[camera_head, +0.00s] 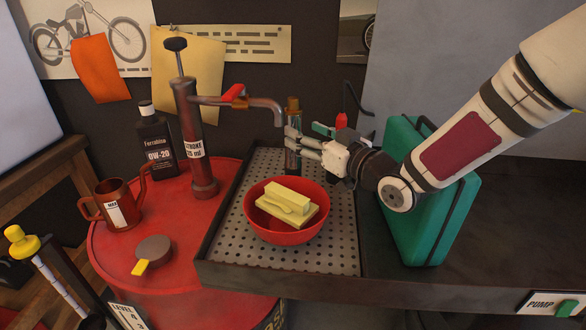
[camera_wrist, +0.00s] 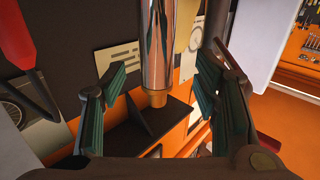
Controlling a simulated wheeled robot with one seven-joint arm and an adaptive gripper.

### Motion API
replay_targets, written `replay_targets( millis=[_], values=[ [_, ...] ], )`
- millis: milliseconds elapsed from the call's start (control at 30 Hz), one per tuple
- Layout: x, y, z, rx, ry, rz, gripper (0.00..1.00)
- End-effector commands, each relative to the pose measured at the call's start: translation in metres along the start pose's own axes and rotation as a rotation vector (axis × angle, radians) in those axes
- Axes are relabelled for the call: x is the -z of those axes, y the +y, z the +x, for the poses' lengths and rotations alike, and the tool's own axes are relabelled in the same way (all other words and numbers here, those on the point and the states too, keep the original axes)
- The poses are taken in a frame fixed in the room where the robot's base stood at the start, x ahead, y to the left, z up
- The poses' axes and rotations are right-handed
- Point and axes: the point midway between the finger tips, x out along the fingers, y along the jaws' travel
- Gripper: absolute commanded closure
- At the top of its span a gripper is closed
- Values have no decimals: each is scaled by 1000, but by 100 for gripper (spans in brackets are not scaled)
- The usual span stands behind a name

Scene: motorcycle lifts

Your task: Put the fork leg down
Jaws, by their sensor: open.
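The fork leg (camera_head: 293,160) stands upright at the back of the perforated metal tray (camera_head: 335,255), behind the red bowl. It has a brownish-gold top and a shiny tube below. My gripper (camera_head: 297,143) is open beside its upper half, with the fingers pointing left at the leg. In the wrist view the chrome tube (camera_wrist: 157,45) with its gold end shows between the two spread green-padded jaws of my gripper (camera_wrist: 163,100). A gap shows on each side of the tube. The foot of the leg is partly hard to make out.
Left is a red drum (camera_head: 135,255) with a hand pump (camera_head: 190,130), oil bottle (camera_head: 155,140) and mug (camera_head: 118,208). A green case (camera_head: 450,220) stands right, under my arm.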

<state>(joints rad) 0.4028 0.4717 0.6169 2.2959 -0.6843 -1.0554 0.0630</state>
Motion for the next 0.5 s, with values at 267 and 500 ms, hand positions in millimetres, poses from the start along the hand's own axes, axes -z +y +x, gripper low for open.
replay_targets(
  millis=[267, 500],
  values=[
    [-2, 1, 26, 2, 1, 2, 44],
    [-4, 3, 53, 1, 0, 0, 44]
  ],
)
